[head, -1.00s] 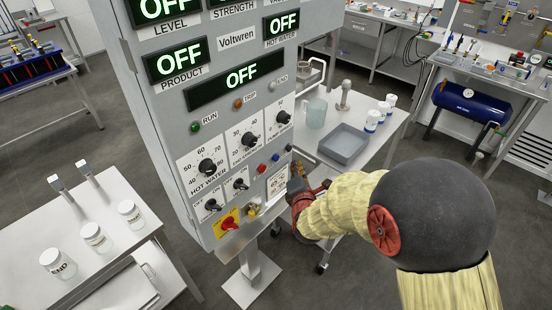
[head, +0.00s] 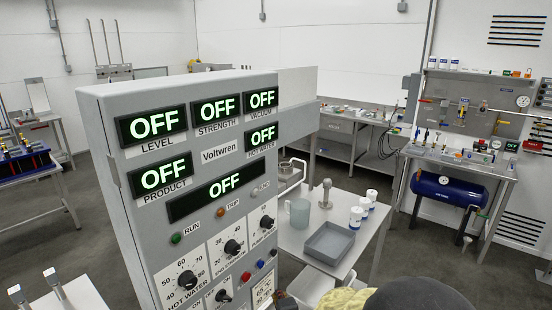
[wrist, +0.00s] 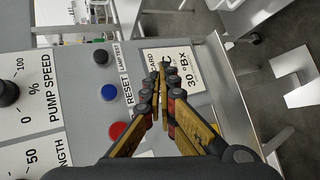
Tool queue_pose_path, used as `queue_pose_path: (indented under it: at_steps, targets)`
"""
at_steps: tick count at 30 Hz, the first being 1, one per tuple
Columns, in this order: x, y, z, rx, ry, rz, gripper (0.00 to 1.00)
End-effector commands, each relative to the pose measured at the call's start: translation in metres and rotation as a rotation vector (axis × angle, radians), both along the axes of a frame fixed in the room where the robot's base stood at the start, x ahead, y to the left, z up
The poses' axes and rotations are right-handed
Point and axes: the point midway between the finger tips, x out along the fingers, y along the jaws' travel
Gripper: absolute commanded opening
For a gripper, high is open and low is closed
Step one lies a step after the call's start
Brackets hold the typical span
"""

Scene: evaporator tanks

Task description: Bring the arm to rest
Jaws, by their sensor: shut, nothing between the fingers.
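My gripper (wrist: 160,75) shows in the wrist view with its fingers together and nothing between them. It is in front of the lower right part of the grey control cabinet (head: 105,122). Its fingertips overlap a small white card (wrist: 180,62) marked "30 °Bx" in the picture; I cannot tell whether they touch it. A red button (wrist: 118,130), a blue button (wrist: 109,92) and a black button (wrist: 100,56) are beside the fingers. In the head view only the top of my arm shows at the bottom edge, and the fingers are out of frame.
A steel table (head: 345,262) right of the cabinet holds a grey tray (head: 328,243), a clear jug (head: 299,212) and white tubs (head: 355,217). A blue tank (head: 447,190) sits under the right bench. Open floor lies between them. The cabinet's displays read OFF.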

Motion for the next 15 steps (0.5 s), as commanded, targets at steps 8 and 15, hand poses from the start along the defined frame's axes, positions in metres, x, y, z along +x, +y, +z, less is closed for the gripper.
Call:
queue_pose_path:
  at_steps: [8,15]
  targets:
    - [-0.09,-0.005,-0.043,0.413,0.512,-0.324,0.0]
    - [-0.18,-0.047,0.004,0.677,0.801,-0.791,0.0]
